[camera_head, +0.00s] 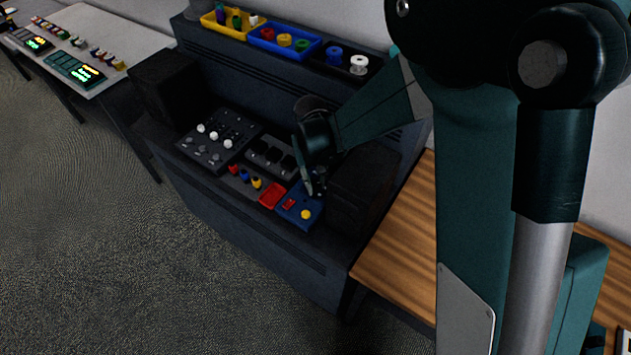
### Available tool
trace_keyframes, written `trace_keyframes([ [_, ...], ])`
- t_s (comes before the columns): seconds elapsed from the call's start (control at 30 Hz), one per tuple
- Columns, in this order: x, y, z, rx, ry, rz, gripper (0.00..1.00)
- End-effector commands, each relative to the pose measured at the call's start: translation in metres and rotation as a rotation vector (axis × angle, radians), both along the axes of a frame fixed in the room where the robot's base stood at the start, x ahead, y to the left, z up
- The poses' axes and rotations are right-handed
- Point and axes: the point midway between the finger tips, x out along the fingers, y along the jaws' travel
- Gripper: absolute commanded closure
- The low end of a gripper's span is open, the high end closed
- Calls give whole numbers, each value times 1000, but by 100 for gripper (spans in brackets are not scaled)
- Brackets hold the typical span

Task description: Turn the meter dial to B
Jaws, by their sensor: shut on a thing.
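A small blue box (293,215), which looks like the meter, sits at the right end of the dark console's sloping panel. It has a red part (288,203) and a yellow round part (306,214) on its face. My gripper (317,189) comes down from the upper right, with its fingers at the box's far right part. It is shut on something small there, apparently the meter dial. The fingers hide the dial, so its pointer and any letter marks cannot be read.
A red tray (271,195) lies just left of the blue box. Beside it are small coloured plugs (244,175) and a knob panel (219,139). Dark blocks stand at both console ends. Yellow (232,32) and blue (267,43) bins sit on the top shelf.

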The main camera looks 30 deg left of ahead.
Motion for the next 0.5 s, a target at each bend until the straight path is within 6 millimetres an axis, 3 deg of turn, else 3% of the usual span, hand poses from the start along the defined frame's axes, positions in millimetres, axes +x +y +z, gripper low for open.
trace_keyframes([
  [0.5,0,0,-3,-1,1,-393,92],
])
